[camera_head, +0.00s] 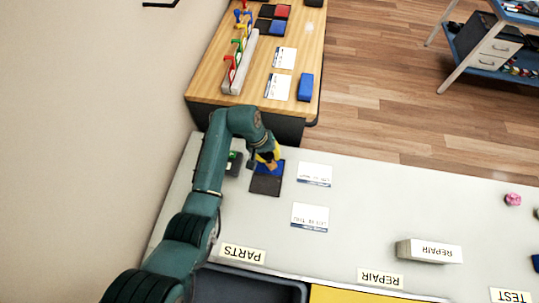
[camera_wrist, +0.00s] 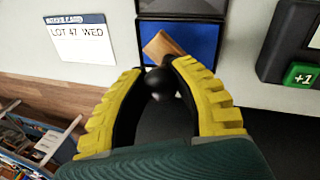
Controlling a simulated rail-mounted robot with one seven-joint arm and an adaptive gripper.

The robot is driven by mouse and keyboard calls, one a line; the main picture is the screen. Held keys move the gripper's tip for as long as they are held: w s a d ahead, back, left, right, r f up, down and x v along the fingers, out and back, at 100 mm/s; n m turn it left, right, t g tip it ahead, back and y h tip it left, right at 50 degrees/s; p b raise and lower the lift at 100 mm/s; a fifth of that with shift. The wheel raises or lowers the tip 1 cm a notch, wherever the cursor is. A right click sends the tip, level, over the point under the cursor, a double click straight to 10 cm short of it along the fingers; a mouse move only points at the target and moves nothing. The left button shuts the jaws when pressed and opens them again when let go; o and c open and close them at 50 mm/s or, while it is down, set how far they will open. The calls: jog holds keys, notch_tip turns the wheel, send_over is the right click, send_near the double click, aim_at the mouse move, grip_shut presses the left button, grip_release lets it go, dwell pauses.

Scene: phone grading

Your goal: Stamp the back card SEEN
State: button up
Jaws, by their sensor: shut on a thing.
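My gripper (camera_head: 272,160) has yellow-backed fingers and is shut on the round black knob of a stamp (camera_wrist: 163,84). The stamp's wooden block (camera_wrist: 163,47) shows beyond the fingertips, over the blue ink pad (camera_wrist: 204,38). I cannot tell whether it touches the pad. The open pad also shows in the head view, partly hidden by my gripper, with its dark lid (camera_head: 265,186) on the near side. The back card (camera_head: 315,173) lies flat to the right of the pad; in the wrist view it reads "LOT 47 WED" (camera_wrist: 82,42). The front card (camera_head: 310,216) lies nearer. The stamp's face is hidden.
A dark counter box with a green +1 button (camera_wrist: 300,75) stands beside the pad. A REPAIR block (camera_head: 430,251) and labelled bins are along the near side. A wooden table (camera_head: 215,92) beyond holds a rack of coloured stamps and more cards. The grey tabletop between is clear.

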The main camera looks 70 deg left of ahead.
jog(key=shift+r+p, duration=2.1)
jog(key=shift+r, duration=0.2)
jog(key=shift+f, duration=0.1)
